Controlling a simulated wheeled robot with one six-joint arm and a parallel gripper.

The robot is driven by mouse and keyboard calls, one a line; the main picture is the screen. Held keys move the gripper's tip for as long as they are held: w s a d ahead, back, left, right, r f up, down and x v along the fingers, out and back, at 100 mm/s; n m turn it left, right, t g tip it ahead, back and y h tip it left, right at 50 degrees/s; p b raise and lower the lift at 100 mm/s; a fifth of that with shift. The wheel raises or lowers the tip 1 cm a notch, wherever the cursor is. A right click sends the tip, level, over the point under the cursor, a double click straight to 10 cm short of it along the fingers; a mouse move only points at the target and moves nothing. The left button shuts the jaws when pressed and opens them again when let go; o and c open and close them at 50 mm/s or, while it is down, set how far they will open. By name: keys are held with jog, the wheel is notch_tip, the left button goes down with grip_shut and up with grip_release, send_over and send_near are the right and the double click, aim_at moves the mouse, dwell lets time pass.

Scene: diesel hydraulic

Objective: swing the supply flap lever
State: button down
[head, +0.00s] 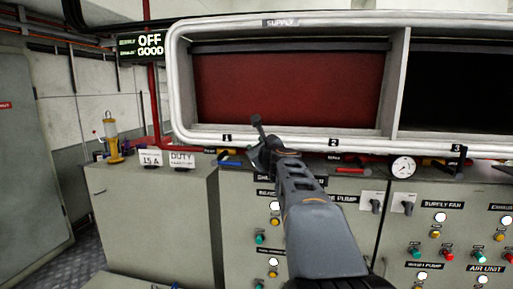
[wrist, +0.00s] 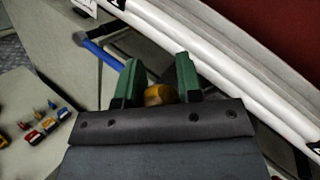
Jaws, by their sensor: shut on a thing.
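The supply opening (head: 290,90) is a white-framed window under a SUPPLY sign (head: 281,22), with a dark red panel behind it. My gripper (head: 262,150) is at the ledge below this opening, near the label 1. In the wrist view, its two green fingers (wrist: 158,72) are shut on a rounded yellow knob (wrist: 159,94), which sits between them close to the palm. The knob looks like the end of a lever, but its shaft is mostly hidden. In the head view my own arm and gripper cover the held part.
A blue handle (wrist: 102,55) lies just left of the fingers; a red handle (head: 352,171) and a gauge (head: 403,167) are to the right. Cabinets with switches stand below. A sign reads OFF GOOD (head: 150,45). A yellow lamp (head: 112,140) stands on the left cabinet.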

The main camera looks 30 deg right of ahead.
jog(key=shift+d+f, duration=0.25)
jog(key=c, duration=0.8)
grip_release()
jog(key=shift+w+d+f, duration=0.1)
jog(key=shift+w+d, duration=0.05)
jog(key=shift+d, duration=0.1)
jog(key=shift+s+a, duration=0.2)
jog(key=shift+s, duration=0.25)
jog(key=b+v, duration=0.1)
jog(key=v, duration=1.2)
